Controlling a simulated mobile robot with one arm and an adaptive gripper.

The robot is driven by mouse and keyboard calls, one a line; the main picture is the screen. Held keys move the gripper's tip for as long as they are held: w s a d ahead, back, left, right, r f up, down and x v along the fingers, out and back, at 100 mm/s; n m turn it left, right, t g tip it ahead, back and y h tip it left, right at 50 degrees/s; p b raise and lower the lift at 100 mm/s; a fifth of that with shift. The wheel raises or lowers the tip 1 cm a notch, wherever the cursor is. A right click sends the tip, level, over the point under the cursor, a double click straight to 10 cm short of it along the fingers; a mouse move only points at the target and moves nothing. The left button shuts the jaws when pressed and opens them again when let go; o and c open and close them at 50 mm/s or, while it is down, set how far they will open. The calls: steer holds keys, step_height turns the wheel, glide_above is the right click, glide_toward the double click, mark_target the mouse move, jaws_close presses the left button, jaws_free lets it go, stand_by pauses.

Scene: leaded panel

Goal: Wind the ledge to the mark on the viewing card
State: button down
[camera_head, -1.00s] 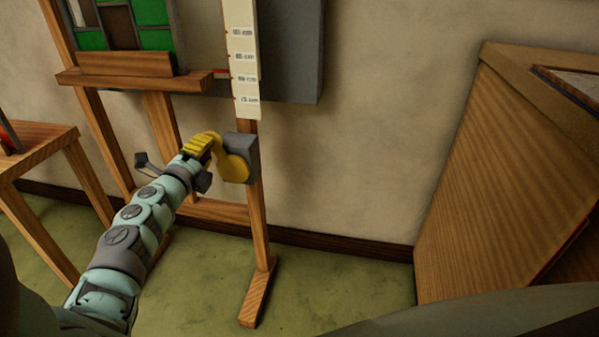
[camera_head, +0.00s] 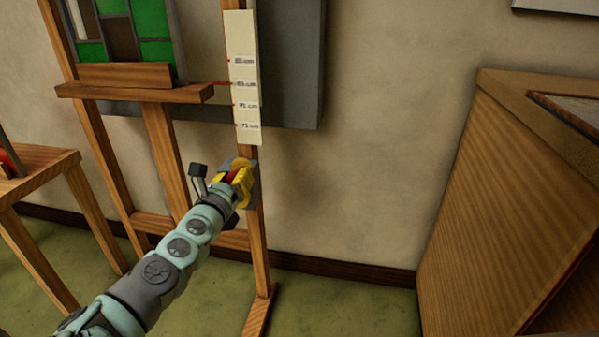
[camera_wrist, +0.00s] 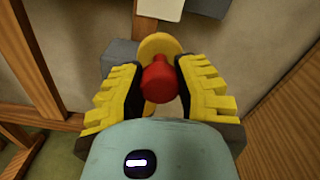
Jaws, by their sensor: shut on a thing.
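The wooden ledge (camera_head: 135,92) crosses the easel and carries the leaded panel (camera_head: 120,35). A red pointer at its right end lies against the pale scale (camera_head: 246,75), level with a label that looks like 85 cm. A yellow crank (camera_wrist: 158,46) with a red knob (camera_wrist: 160,80) sits on a grey box (camera_wrist: 118,53) on the easel's right post. My gripper (camera_wrist: 162,88) is shut on the red knob, one yellow finger on each side. In the head view my gripper (camera_head: 236,180) hides most of the crank. I cannot identify the viewing card.
A wooden stool (camera_head: 40,165) stands at the left. A large wooden cabinet (camera_head: 500,190) stands at the right. A grey board (camera_head: 295,65) is behind the scale. A white edge (camera_head: 555,5) shows at the top right. Floor between easel and cabinet is clear.

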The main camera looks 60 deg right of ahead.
steer(key=s+d+f+m+b, duration=0.2)
steer(key=s+f+m, duration=0.3)
steer(key=m, duration=0.8)
steer(key=shift+f, duration=1.5)
steer(key=shift+s+d, duration=0.1)
steer(key=c, duration=0.6)
jaws_free()
steer(key=shift+d+r, duration=0.1)
